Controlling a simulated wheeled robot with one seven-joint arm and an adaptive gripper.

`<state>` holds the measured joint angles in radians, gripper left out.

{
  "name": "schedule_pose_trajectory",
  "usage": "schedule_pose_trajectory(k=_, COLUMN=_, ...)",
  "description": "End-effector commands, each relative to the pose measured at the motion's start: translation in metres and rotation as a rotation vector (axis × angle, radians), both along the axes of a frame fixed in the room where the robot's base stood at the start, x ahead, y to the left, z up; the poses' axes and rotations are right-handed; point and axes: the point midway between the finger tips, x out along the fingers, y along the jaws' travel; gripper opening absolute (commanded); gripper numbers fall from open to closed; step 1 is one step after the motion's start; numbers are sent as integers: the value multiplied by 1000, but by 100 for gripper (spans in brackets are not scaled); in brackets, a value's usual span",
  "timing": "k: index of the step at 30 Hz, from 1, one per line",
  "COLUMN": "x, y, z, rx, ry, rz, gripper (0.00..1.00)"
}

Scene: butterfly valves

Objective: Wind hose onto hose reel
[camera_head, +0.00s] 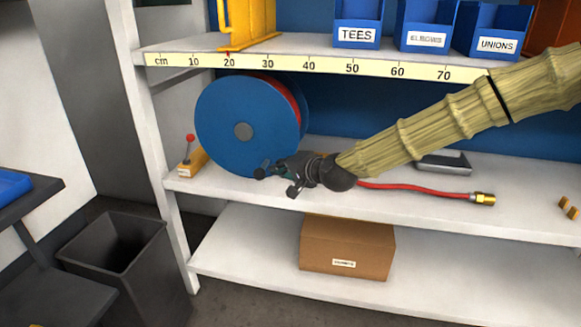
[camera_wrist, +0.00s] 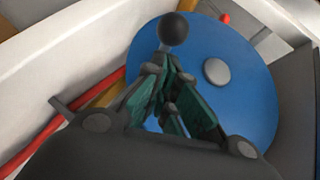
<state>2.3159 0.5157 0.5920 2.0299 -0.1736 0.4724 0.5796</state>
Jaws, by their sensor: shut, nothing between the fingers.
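The hose reel (camera_head: 225,105) stands upright on the middle shelf, with a blue disc, a grey hub and some red hose wound behind the disc; it also fills the right of the wrist view (camera_wrist: 245,105). A loose length of red hose (camera_head: 415,188) lies along the shelf to the right and ends in a brass fitting (camera_head: 482,198). A black ball knob (camera_wrist: 173,28) shows at the fingertips in the wrist view. My gripper (camera_head: 275,171) is in front of the reel's lower right edge. Its fingers (camera_wrist: 166,62) are closed and hold nothing; whether they touch the knob is unclear.
A yellow block with a red-knobbed lever (camera_head: 189,140) stands left of the reel. The upper shelf edge with a centimetre scale (camera_head: 310,65) runs above. A grey metal-edged object (camera_head: 443,162) lies behind my arm. A cardboard box (camera_head: 346,248) sits on the lower shelf.

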Motion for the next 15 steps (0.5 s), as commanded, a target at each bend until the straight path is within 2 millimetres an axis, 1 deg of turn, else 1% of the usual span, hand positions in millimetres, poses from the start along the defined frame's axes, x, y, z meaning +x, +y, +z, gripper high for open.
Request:
schedule_pose_trajectory(k=6, x=1, y=8, z=-4, rx=0, ry=0, rz=-1, gripper=0)
schedule_pose_trajectory(k=15, x=1, y=9, z=-4, rx=0, ry=0, rz=-1, gripper=0)
